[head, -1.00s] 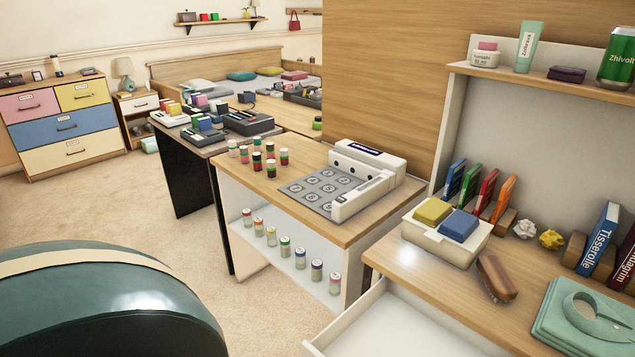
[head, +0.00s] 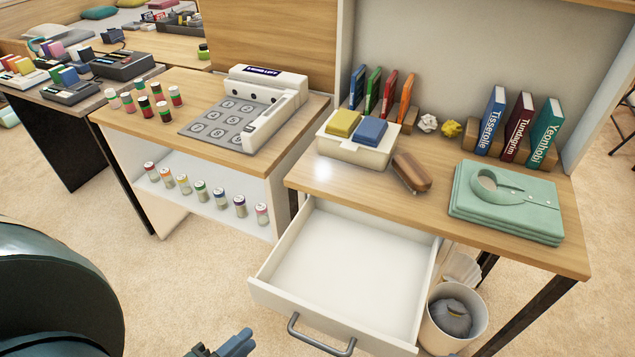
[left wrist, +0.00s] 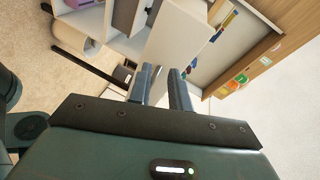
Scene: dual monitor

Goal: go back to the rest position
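My left gripper (head: 222,345) shows at the bottom edge of the head view, its grey-blue fingertips cut off by the frame. It is in front of the open drawer, low and to the left of the drawer's handle. In the left wrist view the two fingers (left wrist: 160,85) stand apart with nothing between them, so it is open and empty. White furniture panels lie beyond the fingers there. My right gripper is in neither view.
The white drawer (head: 345,262) is pulled out and empty, with its handle (head: 320,338) facing me. The desk (head: 430,215) holds a folded green shirt (head: 506,203), a brown brush (head: 411,172) and a box of sponges. A waste bin (head: 454,312) stands right of the drawer. Carpet is free at left.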

